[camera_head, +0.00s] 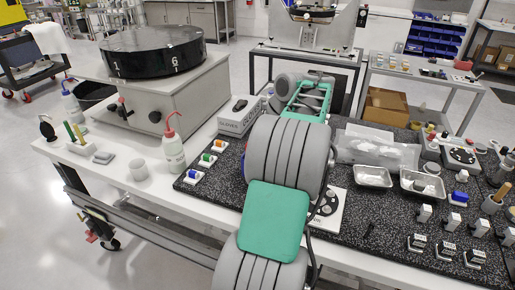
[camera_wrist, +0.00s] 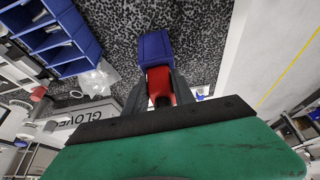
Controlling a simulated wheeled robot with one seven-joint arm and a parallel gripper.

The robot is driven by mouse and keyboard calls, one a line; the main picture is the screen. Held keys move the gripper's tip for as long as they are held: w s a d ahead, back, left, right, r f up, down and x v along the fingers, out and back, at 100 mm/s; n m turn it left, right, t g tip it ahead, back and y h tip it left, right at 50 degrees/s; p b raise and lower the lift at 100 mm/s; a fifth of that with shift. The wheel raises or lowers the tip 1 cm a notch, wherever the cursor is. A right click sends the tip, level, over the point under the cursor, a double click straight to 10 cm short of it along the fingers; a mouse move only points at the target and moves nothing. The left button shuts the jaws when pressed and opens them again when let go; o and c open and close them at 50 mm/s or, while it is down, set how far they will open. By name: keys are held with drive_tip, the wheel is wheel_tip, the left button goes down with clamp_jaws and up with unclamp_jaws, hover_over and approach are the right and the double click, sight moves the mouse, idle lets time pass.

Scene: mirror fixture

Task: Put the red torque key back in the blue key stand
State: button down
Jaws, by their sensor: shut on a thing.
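In the wrist view my gripper (camera_wrist: 161,92) is shut on the red torque key (camera_wrist: 160,80), with a dark finger on either side of it. A blue block (camera_wrist: 155,46), which looks like the blue key stand, lies straight beyond the key and meets it in the picture. I cannot tell whether the key is inside it, touching it or only in front of it. In the head view my own arm covers the middle of the bench, and I cannot make out the gripper tips or the key there.
The speckled bench mat (camera_head: 362,205) carries small blue, orange and green pieces at left, metal trays (camera_head: 373,177) and several small blocks at right. A red-capped wash bottle (camera_head: 172,150) stands left of the mat. Blue bins (camera_wrist: 62,38) and a glove box (camera_wrist: 88,118) show in the wrist view.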

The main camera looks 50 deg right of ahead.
drive_tip(key=shift+f, duration=0.1)
drive_tip(key=c, duration=1)
unclamp_jaws()
drive_tip(key=shift+o, duration=0.2)
drive_tip(key=p+v, duration=0.3)
drive_tip(key=v, duration=0.4)
drive_tip(key=shift+s+r, duration=0.2)
drive_tip(key=shift+r, duration=0.15)
